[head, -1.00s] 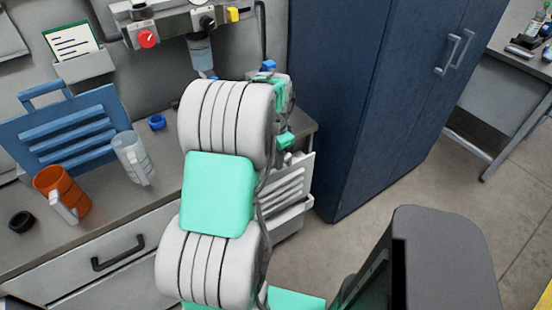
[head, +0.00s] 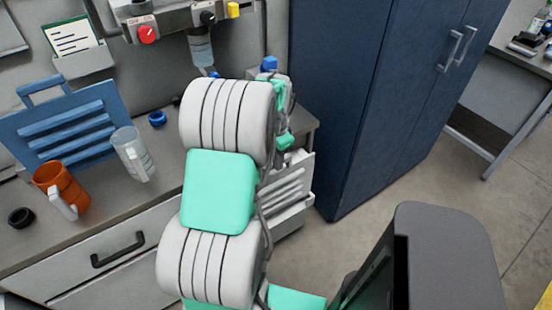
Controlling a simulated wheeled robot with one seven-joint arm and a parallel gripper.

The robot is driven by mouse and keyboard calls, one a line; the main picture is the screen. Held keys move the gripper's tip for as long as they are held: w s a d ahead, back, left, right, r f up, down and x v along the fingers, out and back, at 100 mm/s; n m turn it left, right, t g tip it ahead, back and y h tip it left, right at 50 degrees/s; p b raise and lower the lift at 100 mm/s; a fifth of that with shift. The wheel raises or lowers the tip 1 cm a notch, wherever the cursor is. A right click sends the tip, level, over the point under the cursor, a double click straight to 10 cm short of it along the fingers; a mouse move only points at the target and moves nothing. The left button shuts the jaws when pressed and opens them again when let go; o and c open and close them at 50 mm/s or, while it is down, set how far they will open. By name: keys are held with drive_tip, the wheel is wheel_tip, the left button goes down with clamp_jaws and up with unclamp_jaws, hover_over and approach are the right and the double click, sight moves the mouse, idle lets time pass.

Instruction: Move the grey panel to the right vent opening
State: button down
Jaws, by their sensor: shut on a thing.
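The grey panel (head: 291,182) is light grey with slanted slats. It hangs upright just right of my arm, by the right end of the counter, and my arm hides its left part. My gripper (head: 285,141) shows only as a small green-and-grey part at the panel's top edge, shut on the panel there; the fingertips are mostly hidden. A blue slatted panel (head: 62,128) with a top handle leans on the wall at the counter's left. I cannot see any vent opening.
The counter (head: 160,180) holds an orange mug (head: 60,185), a clear jug (head: 133,153), a black ring (head: 21,217) and a blue ring (head: 157,118). A blue-capped bottle (head: 269,64) stands behind my wrist. A tall blue cabinet (head: 375,110) stands right. Floor (head: 350,235) is clear before it.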

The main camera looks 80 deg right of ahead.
sight(276, 173)
drive_tip(key=shift+f+b, duration=1.55)
drive_tip(key=shift+f, duration=1.25)
drive_tip(key=c, duration=1.2)
unclamp_jaws()
wheel_tip(276, 173, up, 8)
drive_tip(key=shift+f, duration=0.1)
